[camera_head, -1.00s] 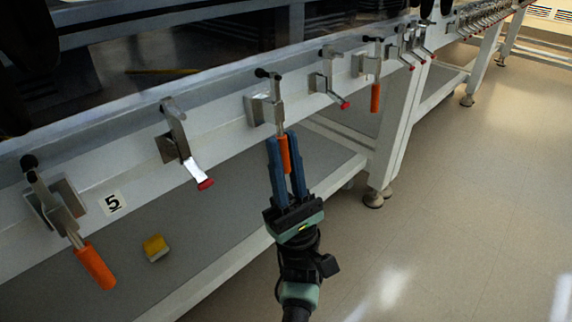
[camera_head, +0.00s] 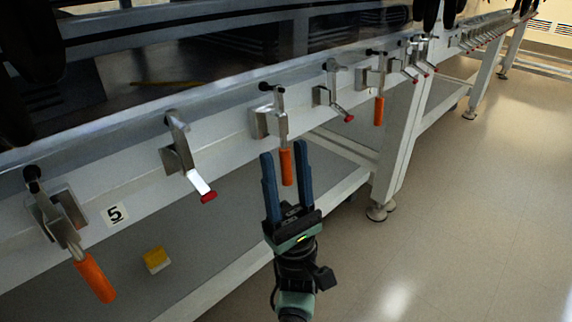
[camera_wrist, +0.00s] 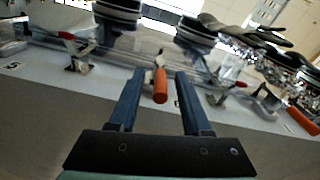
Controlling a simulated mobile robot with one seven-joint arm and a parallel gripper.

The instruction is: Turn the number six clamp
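A metal toggle clamp with an orange handle (camera_head: 286,168) is mounted on the white rail in front of my gripper. Its handle hangs down, and no number shows beside it. My gripper (camera_head: 284,150) has blue fingers spread on either side of the handle, with a visible gap to each finger. In the wrist view, the orange handle (camera_wrist: 160,88) shows between the fingertips (camera_wrist: 158,74), pointing towards me. A number 5 label (camera_head: 115,214) is on the rail to the left. I can read no number six label.
Another orange-handled clamp (camera_head: 94,278) is at the left, and a third (camera_head: 379,110) is at the right. Clamps with red tips (camera_head: 208,197) sit between them. A yellow block (camera_head: 156,259) lies on the lower shelf. A table leg (camera_head: 396,165) stands to the right; the floor beyond is clear.

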